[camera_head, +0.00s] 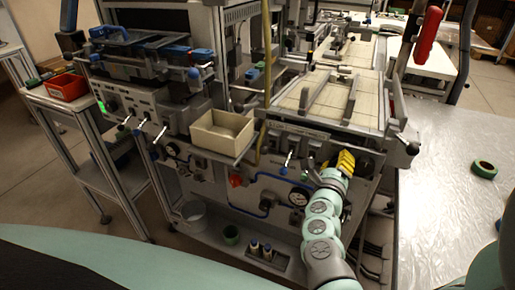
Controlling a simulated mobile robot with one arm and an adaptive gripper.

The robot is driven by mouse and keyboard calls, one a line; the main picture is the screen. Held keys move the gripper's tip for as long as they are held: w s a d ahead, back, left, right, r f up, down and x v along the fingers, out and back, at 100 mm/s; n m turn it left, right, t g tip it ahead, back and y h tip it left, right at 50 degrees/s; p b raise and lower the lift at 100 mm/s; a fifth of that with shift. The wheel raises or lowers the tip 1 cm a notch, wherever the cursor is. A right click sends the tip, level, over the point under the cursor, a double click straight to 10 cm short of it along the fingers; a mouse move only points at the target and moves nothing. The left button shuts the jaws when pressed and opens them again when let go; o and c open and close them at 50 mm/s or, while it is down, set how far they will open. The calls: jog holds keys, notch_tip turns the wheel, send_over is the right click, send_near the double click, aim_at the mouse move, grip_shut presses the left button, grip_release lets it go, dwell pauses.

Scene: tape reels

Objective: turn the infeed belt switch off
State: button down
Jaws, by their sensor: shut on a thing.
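My gripper (345,160), with yellow fingers, is at the right end of the grey front panel (325,150), below the belt table. Its fingers are shut on what looks like the infeed belt switch, which is mostly hidden behind them; its setting cannot be read. A dark round part (365,163) shows on the panel just right of the fingers. A blue-tipped lever (284,168) sticks out of the panel to the left of my gripper.
A light belt table (330,97) lies above the panel. A cream box (222,133) sits left of it. A pressure gauge (298,197) and blue tubing are below. A plastic-covered table (440,220) on the right carries a green tape reel (484,169) and is mostly clear.

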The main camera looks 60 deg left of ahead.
jog(key=shift+w+d+f+n+b, duration=0.2)
jog(key=shift+n+b, duration=0.1)
jog(key=shift+b, duration=0.45)
jog(key=shift+s+a+r+n+p, duration=0.1)
jog(key=shift+n, duration=2.1)
jog(key=shift+a+r+n+p, duration=0.1)
jog(key=shift+n+p, duration=0.05)
jog(key=shift+n, duration=2.05)
jog(key=shift+s+r+n+p, duration=0.1)
jog(key=shift+n, duration=2.1)
jog(key=c, duration=0.7)
grip_release()
jog(key=shift+w, duration=0.1)
jog(key=shift+o, duration=0.2)
jog(key=shift+r, duration=0.1)
